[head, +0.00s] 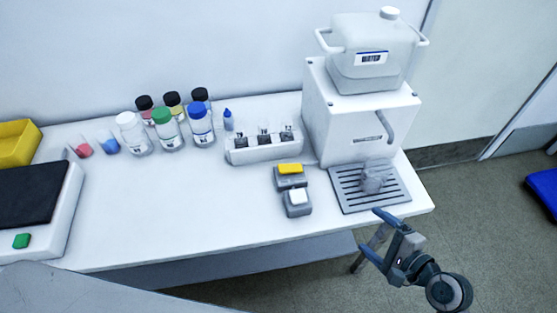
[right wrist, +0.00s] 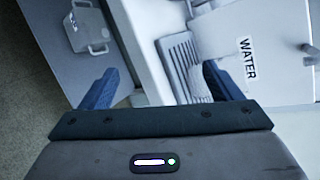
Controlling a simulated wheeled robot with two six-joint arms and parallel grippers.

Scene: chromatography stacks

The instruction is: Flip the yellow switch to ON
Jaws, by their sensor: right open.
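The yellow switch (head: 290,169) is a yellow rocker on a small grey box. It sits on the white table just in front of the vial rack, left of the drip tray. Its ON or OFF position is too small to read. My right gripper (head: 371,234) is open and empty, off the table's front right edge, to the right of and nearer than the switch. Its two blue fingers also show spread in the right wrist view (right wrist: 158,88). The yellow switch does not show in that view. My left gripper is not in view.
A white switch (head: 297,197) on a grey box stands right in front of the yellow one. A slatted drip tray (head: 345,196) holds a clear vessel (head: 374,178) below the dispenser (head: 350,125). A vial rack (head: 250,153) is behind. The table's front middle is clear.

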